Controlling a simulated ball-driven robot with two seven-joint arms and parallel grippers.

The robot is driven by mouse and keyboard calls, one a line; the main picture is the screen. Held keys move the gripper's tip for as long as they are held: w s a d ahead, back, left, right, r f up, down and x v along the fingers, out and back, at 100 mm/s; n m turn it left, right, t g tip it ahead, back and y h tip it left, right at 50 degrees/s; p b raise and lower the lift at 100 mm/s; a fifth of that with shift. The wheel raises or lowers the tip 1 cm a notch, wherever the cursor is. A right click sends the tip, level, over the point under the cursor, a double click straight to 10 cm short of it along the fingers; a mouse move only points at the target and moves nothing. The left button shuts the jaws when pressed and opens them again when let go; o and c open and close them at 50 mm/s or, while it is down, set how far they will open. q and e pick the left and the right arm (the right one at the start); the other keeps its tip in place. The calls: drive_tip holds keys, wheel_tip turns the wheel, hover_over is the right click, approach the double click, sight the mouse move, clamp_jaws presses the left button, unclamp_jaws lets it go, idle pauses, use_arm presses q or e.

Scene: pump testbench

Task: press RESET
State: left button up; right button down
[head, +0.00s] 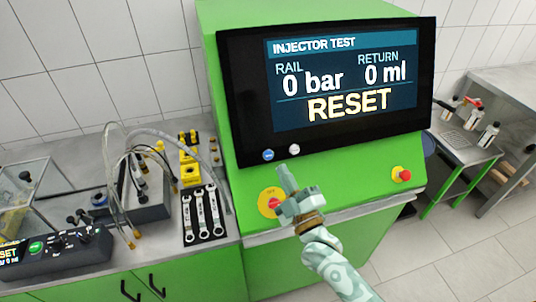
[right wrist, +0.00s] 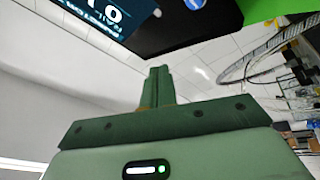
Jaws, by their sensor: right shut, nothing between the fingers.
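The black screen panel (head: 246,110) on the green bench reads "INJECTOR TEST", 0 bar, 0 ml and a large yellow "RESET" (head: 349,105). On its lower bezel are a blue round button (head: 268,155) and a white round button (head: 294,149); the blue one (right wrist: 195,4) and white one (right wrist: 157,13) also show in the right wrist view. No label on them is readable. My right gripper (head: 283,168) is shut and empty, its tip a little below the two buttons in the picture, apparently apart from them. My left gripper is out of view.
A yellow-ringed red stop button (head: 268,204) is partly behind my right gripper. Another red knob (head: 402,174) is at the panel's right. At left are a control box (head: 62,252), wrenches (head: 203,214) and hoses. A steel side table (head: 455,148) stands at right.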

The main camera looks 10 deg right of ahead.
sight(268, 155)
drive_tip(key=shift+a, duration=0.1)
drive_tip(key=w+f+b, duration=0.4)
drive_tip(key=w+b, duration=0.3)
drive_tip(key=w, duration=0.1)
idle(0.3)
drive_tip(key=shift+a+r, duration=0.1)
idle(1.8)
drive_tip(key=shift+w+f, duration=0.2)
drive_tip(key=shift+w, duration=0.15)
